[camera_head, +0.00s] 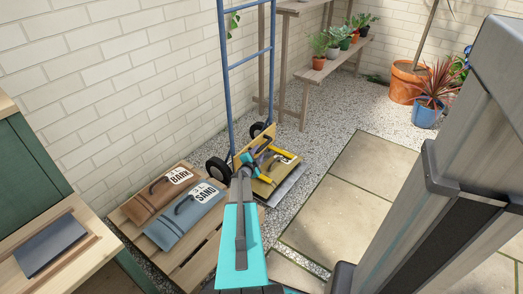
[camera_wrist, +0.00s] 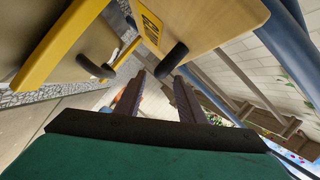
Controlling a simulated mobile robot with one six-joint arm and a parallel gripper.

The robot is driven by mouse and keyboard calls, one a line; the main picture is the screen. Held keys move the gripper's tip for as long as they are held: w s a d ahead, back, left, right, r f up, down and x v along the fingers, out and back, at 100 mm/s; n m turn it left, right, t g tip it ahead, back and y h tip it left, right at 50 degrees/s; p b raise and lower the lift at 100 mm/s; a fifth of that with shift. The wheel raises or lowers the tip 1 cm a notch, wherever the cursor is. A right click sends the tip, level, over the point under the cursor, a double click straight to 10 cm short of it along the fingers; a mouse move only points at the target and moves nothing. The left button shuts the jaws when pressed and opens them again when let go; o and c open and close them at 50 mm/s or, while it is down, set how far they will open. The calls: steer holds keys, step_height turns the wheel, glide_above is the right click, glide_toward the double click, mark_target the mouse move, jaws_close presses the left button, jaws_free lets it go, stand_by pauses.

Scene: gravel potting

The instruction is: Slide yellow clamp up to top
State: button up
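A black handle (camera_wrist: 172,60) is close to the right fingertip.
A brown bark bag (camera_head: 150,203) and a blue-grey sand bag (camera_head: 180,222) lie on a wooden pallet (camera_head: 128,226) left of my arm. A brick wall stands behind. Potted plants stand on a bench (camera_head: 336,72) at the back. Paving at right is clear.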

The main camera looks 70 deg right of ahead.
mark_target(262, 148)
steer(key=shift+b+x, duration=0.75)
steer(key=shift+x, duration=2.3)
jaws_close()
